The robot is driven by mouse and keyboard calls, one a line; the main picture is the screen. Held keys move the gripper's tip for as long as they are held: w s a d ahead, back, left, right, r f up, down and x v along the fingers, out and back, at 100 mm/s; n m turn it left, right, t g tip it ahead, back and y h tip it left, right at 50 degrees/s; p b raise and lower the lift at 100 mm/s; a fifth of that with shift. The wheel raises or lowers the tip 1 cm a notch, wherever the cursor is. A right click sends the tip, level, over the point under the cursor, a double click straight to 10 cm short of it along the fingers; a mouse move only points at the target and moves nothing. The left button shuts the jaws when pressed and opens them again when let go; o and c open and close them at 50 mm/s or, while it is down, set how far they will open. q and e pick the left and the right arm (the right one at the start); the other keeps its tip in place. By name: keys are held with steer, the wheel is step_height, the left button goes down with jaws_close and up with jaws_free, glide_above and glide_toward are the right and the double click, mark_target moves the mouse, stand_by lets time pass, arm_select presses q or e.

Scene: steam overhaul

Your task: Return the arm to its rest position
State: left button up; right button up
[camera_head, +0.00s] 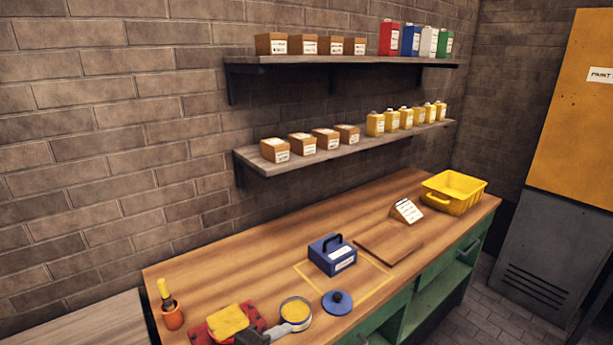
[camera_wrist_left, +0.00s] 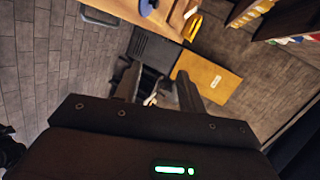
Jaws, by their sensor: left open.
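My left gripper (camera_wrist_left: 160,90) shows in the left wrist view, its two dark fingers spread apart with nothing held between them. It points over the grey floor towards the orange cabinet (camera_wrist_left: 207,72), clear of the workbench, a strip of which shows at the top (camera_wrist_left: 172,20). My right gripper is not seen.
The wooden bench (camera_head: 215,268) holds a blue handled box (camera_head: 325,262), a blue lid (camera_head: 337,303), an open tin (camera_head: 296,312), a yellow cloth (camera_head: 228,319), an orange cup (camera_head: 172,318), a board (camera_head: 388,244) and a yellow bin (camera_head: 452,200). Two loaded shelves hang above.

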arm_select(q)
steer(key=s+a+f+n+g+y, duration=0.3)
steer(key=s+a+f+n+y, duration=0.1)
steer(key=s+a+f+n, duration=0.65)
steer(key=s+a+f+n+g+y, duration=0.4)
steer(key=s+a+f+n, duration=0.4)
steer(key=s+n, duration=0.45)
step_height(320, 180, down, 32)
steer(key=s+r+g+b, duration=0.1)
steer(key=s+b, duration=0.1)
steer(key=b, duration=0.4)
steer(key=s+a+f+g+b, duration=0.1)
steer(key=s+a+f+b, duration=0.2)
steer(key=s+f, duration=1.3)
step_height(320, 180, down, 4)
steer(key=shift+s+a+r+m+y+b, duration=0.15)
steer(key=shift+r+m+y+b, duration=0.15)
steer(key=shift+b, duration=0.2)
